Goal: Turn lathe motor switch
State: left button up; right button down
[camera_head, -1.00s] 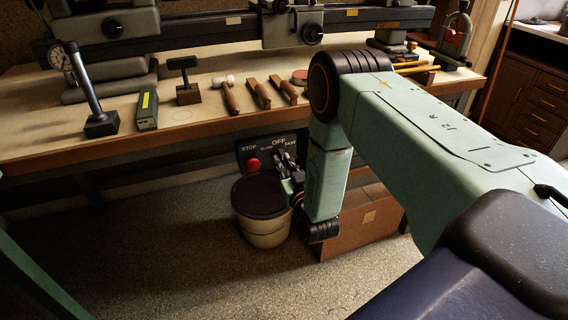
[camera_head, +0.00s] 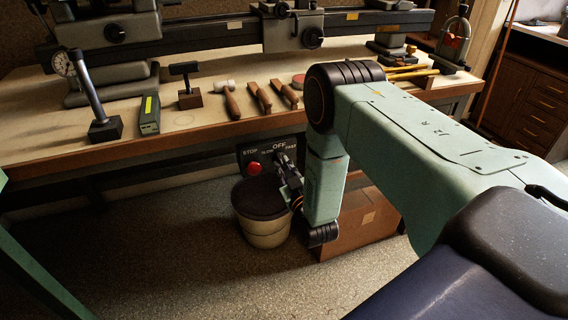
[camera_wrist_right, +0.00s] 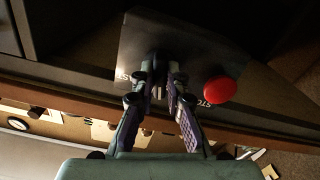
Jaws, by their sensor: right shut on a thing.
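The lathe's dark switch panel (camera_head: 268,163) hangs under the bench front, with STOP, SLOW, OFF and FAST lettering and a red stop button (camera_head: 254,168). My right gripper (camera_head: 281,164) reaches the panel just below the OFF label. In the right wrist view, the panel (camera_wrist_right: 200,48) is upside down, with the red button (camera_wrist_right: 220,90) to the right of my right gripper (camera_wrist_right: 161,72). The fingers are shut on the dark motor switch, which they mostly hide; its exact angle cannot be told. My left gripper is not in view.
A dark-lidded bucket (camera_head: 262,226) stands below the panel, beside a cardboard box (camera_head: 362,232). The wooden bench (camera_head: 210,122) holds a dial gauge (camera_head: 65,66), several hand tools and the lathe (camera_head: 220,32). Bare floor lies left of the bucket.

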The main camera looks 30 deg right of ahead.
jog(key=shift+n+p, duration=1)
jog(key=shift+n, duration=1.2)
jog(key=c, duration=1.4)
grip_release()
jog(key=shift+o, duration=0.2)
jog(key=v, duration=1.2)
